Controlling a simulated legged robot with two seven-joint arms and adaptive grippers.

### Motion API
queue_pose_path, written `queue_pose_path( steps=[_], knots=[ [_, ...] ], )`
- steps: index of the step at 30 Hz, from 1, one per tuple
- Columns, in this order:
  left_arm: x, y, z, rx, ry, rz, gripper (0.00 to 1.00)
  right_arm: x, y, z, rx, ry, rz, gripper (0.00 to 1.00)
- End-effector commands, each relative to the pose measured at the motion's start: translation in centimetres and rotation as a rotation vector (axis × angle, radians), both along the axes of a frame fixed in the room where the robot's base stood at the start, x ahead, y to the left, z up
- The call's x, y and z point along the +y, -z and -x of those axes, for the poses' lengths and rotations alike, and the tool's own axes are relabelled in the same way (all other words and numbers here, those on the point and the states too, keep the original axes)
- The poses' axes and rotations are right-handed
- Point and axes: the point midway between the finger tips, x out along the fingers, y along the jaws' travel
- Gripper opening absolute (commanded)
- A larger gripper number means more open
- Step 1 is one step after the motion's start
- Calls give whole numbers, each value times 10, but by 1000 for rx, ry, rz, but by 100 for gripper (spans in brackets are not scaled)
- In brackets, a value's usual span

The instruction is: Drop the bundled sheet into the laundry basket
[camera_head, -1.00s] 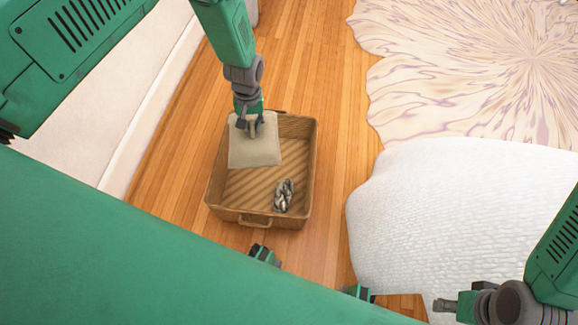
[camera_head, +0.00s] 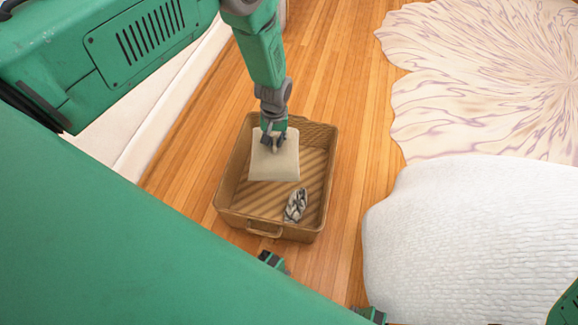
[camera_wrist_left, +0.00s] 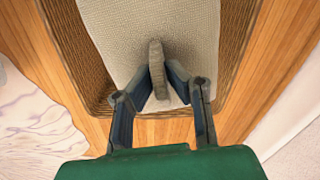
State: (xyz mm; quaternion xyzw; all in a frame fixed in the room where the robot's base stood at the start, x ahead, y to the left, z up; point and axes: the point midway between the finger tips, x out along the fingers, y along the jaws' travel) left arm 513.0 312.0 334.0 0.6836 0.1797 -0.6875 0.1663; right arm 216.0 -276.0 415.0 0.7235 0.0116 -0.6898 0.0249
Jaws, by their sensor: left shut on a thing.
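The bundled sheet (camera_head: 275,160) is a beige, squarish folded cloth. My left gripper (camera_head: 273,142) is shut on its upper edge and holds it over the laundry basket (camera_head: 232,198), a brown woven rectangular basket on the wood floor. In the left wrist view the gripper's fingers (camera_wrist_left: 160,80) pinch a raised fold of the sheet (camera_wrist_left: 120,30), with the basket's woven wall (camera_wrist_left: 235,40) around it. I cannot tell whether the sheet touches the basket's bottom. My right gripper is not in view; only a bit of green arm shows at the lower right.
A crumpled grey and white patterned cloth (camera_head: 295,205) lies inside the basket, near its front right. A white textured bed or cushion (camera_head: 470,240) is at the right. A pale patterned rug (camera_head: 490,75) lies behind it. A white wall (camera_head: 150,100) runs along the left.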

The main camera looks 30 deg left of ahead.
Motion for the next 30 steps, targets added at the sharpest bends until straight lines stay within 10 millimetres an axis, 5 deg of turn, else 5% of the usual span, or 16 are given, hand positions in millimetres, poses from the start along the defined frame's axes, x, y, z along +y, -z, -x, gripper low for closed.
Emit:
queue_pose_path(
  steps=[5,6,8,20,30],
  knots=[
    [0,-1,-1,-1,0,0,0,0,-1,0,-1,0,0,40],
    [0,-2,-1,-2,0,0,18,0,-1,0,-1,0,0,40],
    [0,-2,-1,-2,0,-1,35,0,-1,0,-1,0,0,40],
    [0,-8,-1,-1,0,-2,35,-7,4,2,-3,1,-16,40],
    [-1,-74,-3,-4,0,-2,35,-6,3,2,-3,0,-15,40]
  ],
)
